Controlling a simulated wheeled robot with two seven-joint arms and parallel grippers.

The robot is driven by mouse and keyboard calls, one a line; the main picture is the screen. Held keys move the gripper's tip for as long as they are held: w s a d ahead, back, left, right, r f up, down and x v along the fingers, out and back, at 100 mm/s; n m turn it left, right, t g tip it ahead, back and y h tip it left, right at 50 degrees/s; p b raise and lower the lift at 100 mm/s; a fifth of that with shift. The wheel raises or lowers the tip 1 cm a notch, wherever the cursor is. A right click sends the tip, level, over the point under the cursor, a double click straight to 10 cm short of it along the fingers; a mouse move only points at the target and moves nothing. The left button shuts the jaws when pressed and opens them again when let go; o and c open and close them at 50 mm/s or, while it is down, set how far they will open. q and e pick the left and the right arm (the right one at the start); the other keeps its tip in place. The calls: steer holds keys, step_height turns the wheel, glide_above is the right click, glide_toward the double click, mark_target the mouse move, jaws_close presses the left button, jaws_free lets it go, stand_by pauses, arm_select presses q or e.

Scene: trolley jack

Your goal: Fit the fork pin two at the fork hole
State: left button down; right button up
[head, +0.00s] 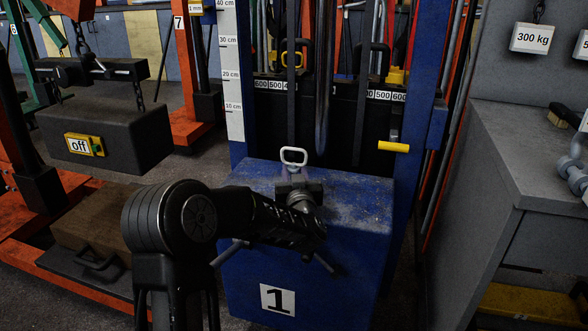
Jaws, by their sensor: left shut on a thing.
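My left gripper (296,181) is in the middle of the head view, above the blue block marked 1 (345,225). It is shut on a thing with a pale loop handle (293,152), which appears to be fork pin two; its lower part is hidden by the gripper. A yellow bar (394,147) sticks out at the right side of the blue frame (408,175), apart from my gripper. I cannot make out the fork hole. My right gripper is not in view.
A blue upright with a centimetre scale (230,75) stands behind left. A black block marked off (105,135) hangs from chains at left, near an orange frame (50,255). A grey bench (520,140) with dumbbells stands at right.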

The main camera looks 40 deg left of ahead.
arm_select(q)
steer(key=shift+r, duration=0.1)
stand_by(0.4)
step_height(320, 180, up, 10)
steer(key=p, duration=0.4)
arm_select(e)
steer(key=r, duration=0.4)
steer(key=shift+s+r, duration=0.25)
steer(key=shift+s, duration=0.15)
arm_select(q)
steer(key=shift+d, duration=0.1)
steer(key=s+d+f+m+t+h, duration=0.1)
steer(key=s+d+f+m+h, duration=0.1)
steer(key=d, duration=0.7)
steer(key=s+d+f+m+t+h, duration=0.1)
steer(key=d+f+m+h, duration=0.3)
steer(key=d+h, duration=0.5)
steer(key=s+d+f+m+t+h, duration=0.1)
steer(key=d+m+h, duration=0.4)
steer(key=d, duration=0.5)
steer(key=shift+s+d+f+m+t+h, duration=0.2)
steer(key=shift+s+f+m+t+h, duration=0.3)
steer(key=shift+s+f, duration=0.4)
steer(key=shift+w, duration=0.1)
